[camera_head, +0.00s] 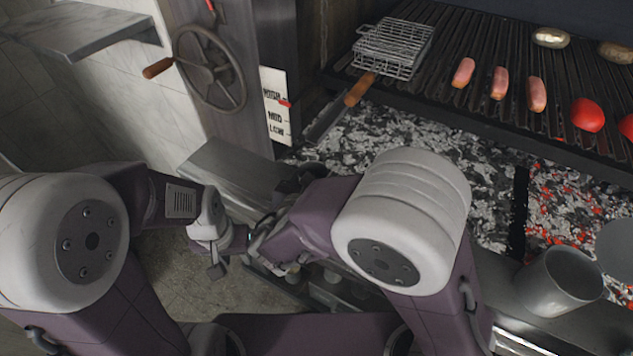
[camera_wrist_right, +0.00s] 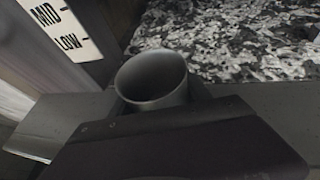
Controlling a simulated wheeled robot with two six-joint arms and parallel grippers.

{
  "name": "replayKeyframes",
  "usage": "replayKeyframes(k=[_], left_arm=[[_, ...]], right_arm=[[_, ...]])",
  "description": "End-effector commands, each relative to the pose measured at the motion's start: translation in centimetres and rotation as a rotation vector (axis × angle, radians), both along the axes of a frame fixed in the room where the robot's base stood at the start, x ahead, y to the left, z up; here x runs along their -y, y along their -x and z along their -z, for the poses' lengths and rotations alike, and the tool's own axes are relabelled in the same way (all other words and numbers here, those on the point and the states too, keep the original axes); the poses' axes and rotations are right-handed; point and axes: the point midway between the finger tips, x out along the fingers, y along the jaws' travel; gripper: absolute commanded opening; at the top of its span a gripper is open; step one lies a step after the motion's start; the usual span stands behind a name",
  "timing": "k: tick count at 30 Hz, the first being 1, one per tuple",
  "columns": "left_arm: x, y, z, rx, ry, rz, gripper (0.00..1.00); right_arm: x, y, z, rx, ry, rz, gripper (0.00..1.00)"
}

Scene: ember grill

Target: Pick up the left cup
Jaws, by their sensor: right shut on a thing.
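The left cup (camera_wrist_right: 153,82), a grey metal cup with an open round rim, shows in the right wrist view. It stands between the fingers of my right gripper (camera_wrist_right: 158,104), which is shut on it. The cup's lower part is hidden behind the dark gripper body. Another grey metal cup (camera_head: 560,281) stands on the front ledge at the right.
The grill grate (camera_head: 485,85) carries several sausages, tomatoes and a wire basket (camera_head: 393,48). Ash and embers (camera_head: 572,205) lie below it. A spatula (camera_head: 340,109) leans at the grate's left. A handwheel (camera_head: 209,68) and a heat-level sign (camera_head: 275,105) are at the left.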

Motion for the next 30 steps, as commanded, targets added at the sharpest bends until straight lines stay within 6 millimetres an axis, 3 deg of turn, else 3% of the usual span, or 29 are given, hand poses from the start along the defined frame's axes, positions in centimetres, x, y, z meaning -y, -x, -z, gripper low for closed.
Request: replayKeyframes(k=[1,17,30], left_arm=[[0.0,0.0,-0.5,0.0,0.0,0.0,0.36],[0.0,0.0,-1.7,0.0,0.0,0.0,0.36],[0.0,0.0,1.1,0.0,0.0,0.0,0.36]], right_arm=[[0.0,0.0,-1.0,0.001,-0.001,0.001,0.11],[6.0,3.7,-5.2,0.001,-0.001,-0.001,0.11],[9.0,5.6,-7.0,0.004,-0.004,0.002,0.11]])
